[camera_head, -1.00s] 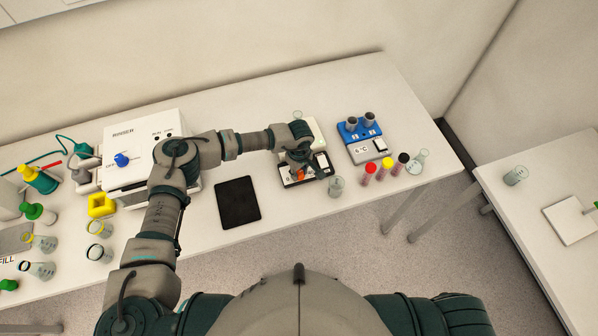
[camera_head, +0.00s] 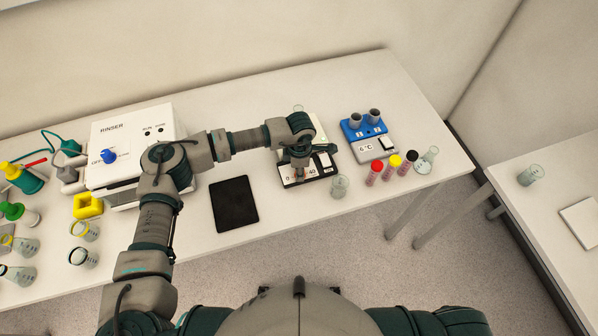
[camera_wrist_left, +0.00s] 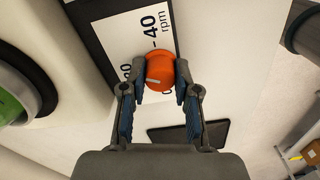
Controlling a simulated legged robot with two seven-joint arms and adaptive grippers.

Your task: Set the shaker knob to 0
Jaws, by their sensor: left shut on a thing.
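The shaker (camera_head: 319,127) is a pale device with a dark-edged front panel, standing on the table in the head view. Its panel carries labels 0 and 40, with "40 rpm" (camera_wrist_left: 155,27) readable in the wrist view. The orange knob (camera_wrist_left: 159,72) has a white mark lying toward its left side in that picture, facing a partly hidden label. My left gripper (camera_head: 299,174) is at the panel, and in the wrist view its fingers (camera_wrist_left: 160,77) are shut on both sides of the knob. The knob is mostly hidden in the head view. My right gripper is out of view.
A beaker (camera_head: 340,186) stands close to the right of the shaker panel. A black tablet (camera_head: 234,204) lies to the left, then the rinser (camera_head: 133,130). A blue-topped device (camera_head: 362,128) and several capped tubes (camera_head: 375,172) stand to the right.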

